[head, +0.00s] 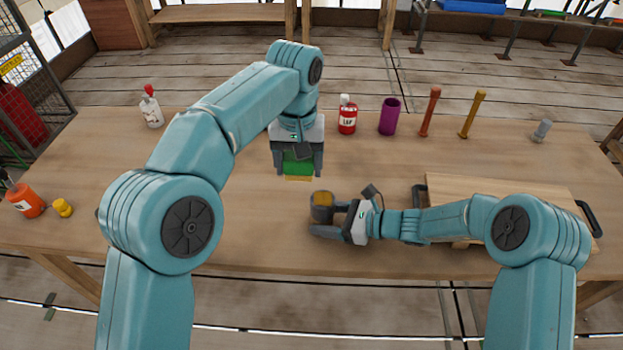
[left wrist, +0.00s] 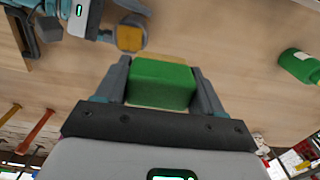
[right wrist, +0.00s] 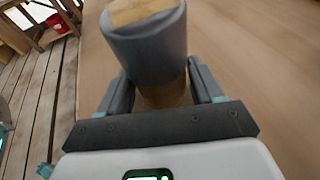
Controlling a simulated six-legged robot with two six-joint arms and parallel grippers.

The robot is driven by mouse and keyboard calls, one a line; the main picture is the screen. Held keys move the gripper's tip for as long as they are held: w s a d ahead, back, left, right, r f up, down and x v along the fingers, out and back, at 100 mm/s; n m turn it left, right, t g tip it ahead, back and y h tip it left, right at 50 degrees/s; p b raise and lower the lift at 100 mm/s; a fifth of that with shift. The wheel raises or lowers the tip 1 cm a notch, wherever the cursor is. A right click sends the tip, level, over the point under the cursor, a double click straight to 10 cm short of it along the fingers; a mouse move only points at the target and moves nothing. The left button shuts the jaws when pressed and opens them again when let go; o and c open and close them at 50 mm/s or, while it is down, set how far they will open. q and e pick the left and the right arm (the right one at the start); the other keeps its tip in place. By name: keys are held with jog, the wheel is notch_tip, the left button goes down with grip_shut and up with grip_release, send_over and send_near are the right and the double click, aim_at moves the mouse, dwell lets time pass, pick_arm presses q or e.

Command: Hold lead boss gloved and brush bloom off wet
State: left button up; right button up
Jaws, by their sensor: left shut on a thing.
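My left gripper (head: 298,172) is shut on a green block with a tan underside (head: 299,168), perhaps the brush, held above the table. The green block (left wrist: 163,82) fills the space between the fingers in the left wrist view. A short grey cylinder with a tan top (head: 321,207), perhaps the lead boss, is at my right gripper (head: 328,218) near the table's middle. In the right wrist view, the grey cylinder (right wrist: 148,45) and its brown lower part lie between the fingers. I cannot tell whether the fingers press on it.
Along the back of the wooden table (head: 385,165) stand a red bottle (head: 347,119), a purple cup (head: 389,117) and two upright tools. A wooden board (head: 500,190) lies at right under my right arm. An orange container (head: 27,201) is at left. A green bottle (left wrist: 298,65) shows in the left wrist view.

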jog(key=o, duration=0.4)
jog(key=shift+c, duration=0.2)
jog(key=v, duration=1.1)
jog(key=shift+d+r, duration=0.1)
jog(key=shift+s+d+r, duration=0.1)
jog(key=shift+s+d, duration=0.15)
jog(key=shift+d, duration=0.1)
